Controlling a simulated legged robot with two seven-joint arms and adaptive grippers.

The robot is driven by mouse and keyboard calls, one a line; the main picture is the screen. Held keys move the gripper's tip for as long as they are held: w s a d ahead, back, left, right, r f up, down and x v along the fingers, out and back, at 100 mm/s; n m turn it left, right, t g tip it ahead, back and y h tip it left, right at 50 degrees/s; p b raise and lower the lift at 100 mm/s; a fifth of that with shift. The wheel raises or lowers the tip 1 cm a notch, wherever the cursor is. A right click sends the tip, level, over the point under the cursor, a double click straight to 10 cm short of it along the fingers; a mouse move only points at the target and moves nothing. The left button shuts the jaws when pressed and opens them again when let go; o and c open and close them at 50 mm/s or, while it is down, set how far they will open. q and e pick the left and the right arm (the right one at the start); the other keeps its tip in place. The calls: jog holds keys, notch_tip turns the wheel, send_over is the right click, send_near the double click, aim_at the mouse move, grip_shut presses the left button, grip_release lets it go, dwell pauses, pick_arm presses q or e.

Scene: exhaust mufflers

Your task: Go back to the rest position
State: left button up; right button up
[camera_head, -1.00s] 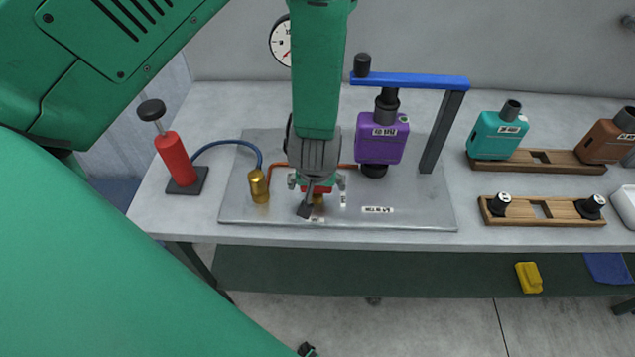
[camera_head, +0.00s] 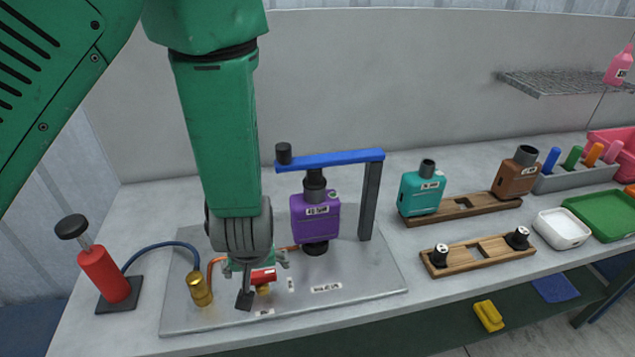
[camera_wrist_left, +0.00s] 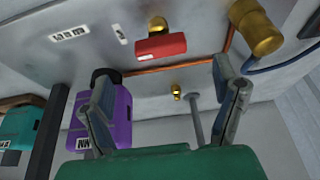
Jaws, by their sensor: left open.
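My left gripper (camera_head: 257,264) hangs over the grey metal plate (camera_head: 370,280) in the head view, just above and behind a small red handle (camera_head: 264,276) on a brass fitting. In the left wrist view the gripper (camera_wrist_left: 158,88) has its two fingers spread with nothing held between them. The red handle (camera_wrist_left: 160,46) lies beyond the fingertips there, apart from them. A purple muffler (camera_head: 315,219) stands upright on the plate under a blue bar (camera_head: 335,159). It also shows in the left wrist view (camera_wrist_left: 112,118), partly behind one finger. My right gripper is not in view.
A red hand pump (camera_head: 104,274) with a blue hose stands at left, by a brass cylinder (camera_head: 200,289). Teal (camera_head: 422,192) and brown (camera_head: 517,176) mufflers sit on a wooden rack at right.

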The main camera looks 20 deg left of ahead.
pick_arm(q)
jog(key=shift+s, duration=0.1)
jog(key=s+a+f+m, duration=0.1)
jog(key=s+f, duration=0.2)
jog(key=s+a+f+m+g, duration=0.1)
jog(key=s+f, duration=0.2)
jog(key=s+a+f+m+g, duration=0.1)
jog(key=s+f, duration=0.2)
jog(key=s, duration=0.1)
jog(key=shift+a+h, duration=0.1)
jog(key=shift+h, duration=0.2)
jog(key=s+a+f+m+g+h, duration=0.1)
jog(key=s+f+m+g+h, duration=0.3)
jog(key=s, duration=0.8)
notch_tip(320, 180, down, 15)
jog(key=w+d+t+y+b, duration=0.1)
jog(key=w+t+y+b, duration=0.1)
jog(key=b, duration=1.2)
jog(key=shift+d+t, duration=0.2)
jog(key=shift+t, duration=0.3)
jog(key=shift+r, duration=0.15)
jog(key=shift+w, duration=0.15)
